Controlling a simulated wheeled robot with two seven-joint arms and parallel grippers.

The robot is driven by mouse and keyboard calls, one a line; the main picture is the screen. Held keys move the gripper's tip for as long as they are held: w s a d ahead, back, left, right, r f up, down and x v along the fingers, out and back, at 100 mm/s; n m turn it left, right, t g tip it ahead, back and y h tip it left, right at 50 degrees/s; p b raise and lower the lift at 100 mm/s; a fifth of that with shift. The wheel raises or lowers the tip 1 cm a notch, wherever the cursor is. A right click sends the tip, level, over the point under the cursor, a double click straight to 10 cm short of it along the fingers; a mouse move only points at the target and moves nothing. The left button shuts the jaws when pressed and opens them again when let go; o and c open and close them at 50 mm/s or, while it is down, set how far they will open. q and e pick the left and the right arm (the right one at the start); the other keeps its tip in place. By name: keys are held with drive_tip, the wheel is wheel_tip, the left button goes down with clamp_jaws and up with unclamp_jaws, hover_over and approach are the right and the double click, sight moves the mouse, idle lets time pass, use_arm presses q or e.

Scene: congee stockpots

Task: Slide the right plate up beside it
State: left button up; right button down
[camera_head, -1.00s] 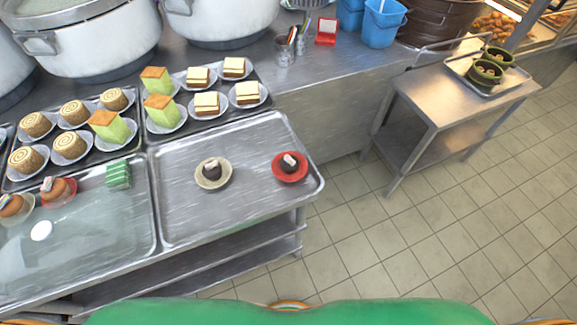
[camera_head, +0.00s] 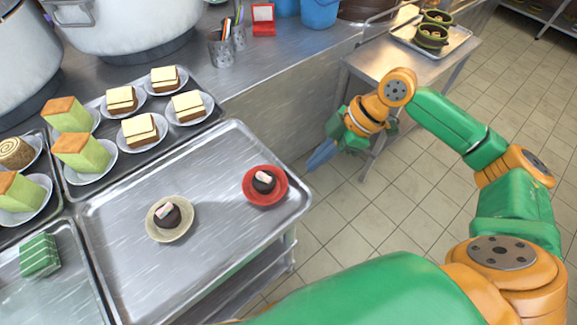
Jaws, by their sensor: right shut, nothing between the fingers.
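The right plate is a red plate (camera_head: 262,199) near the right edge of the steel tray (camera_head: 205,250), with a small dark round cake (camera_head: 264,181) on it. A cream plate (camera_head: 171,231) with a similar dark cake (camera_head: 167,214) lies to its left, with bare tray between the two. My right gripper (camera_head: 318,158) is shut and empty, past the tray's right edge, to the right of the red plate and apart from it. My left gripper is not in view.
Behind the tray, a dark tray (camera_head: 150,152) holds several plated cakes. A green striped block (camera_head: 39,256) sits in the tray at left. A small steel side table (camera_head: 400,67) with bowls stands back right. The tray's front middle is clear.

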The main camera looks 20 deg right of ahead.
sight(294, 188)
drive_tip(key=x, duration=0.8)
drive_tip(key=shift+a+f+p, duration=0.1)
drive_tip(key=shift+f+p, duration=0.2)
drive_tip(key=shift+f, duration=0.15)
